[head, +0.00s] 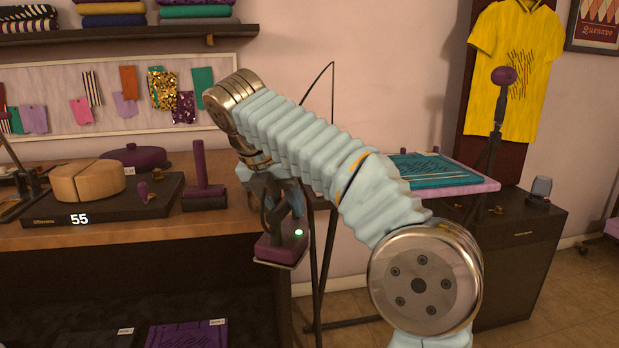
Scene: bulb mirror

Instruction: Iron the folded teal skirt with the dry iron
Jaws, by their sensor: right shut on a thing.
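My right gripper (280,205) hangs at the middle of the head view, in front of the table's right end. It is shut on the dry iron (280,248), a small purple iron with a lit green light, held in the air. The folded teal skirt (435,170) lies flat on a pink-edged board (478,187) farther right. My right arm hides the skirt's left part. The iron is well to the left of the skirt and apart from it. My left gripper is not in view.
A wooden table (240,225) at left bears a dark press-like platform (120,205) with a round wooden block (87,181), and a purple upright stand (204,185). A thin black stand (333,110) rises behind my arm. A dark cabinet (520,255) stands at right, near a yellow shirt (515,55).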

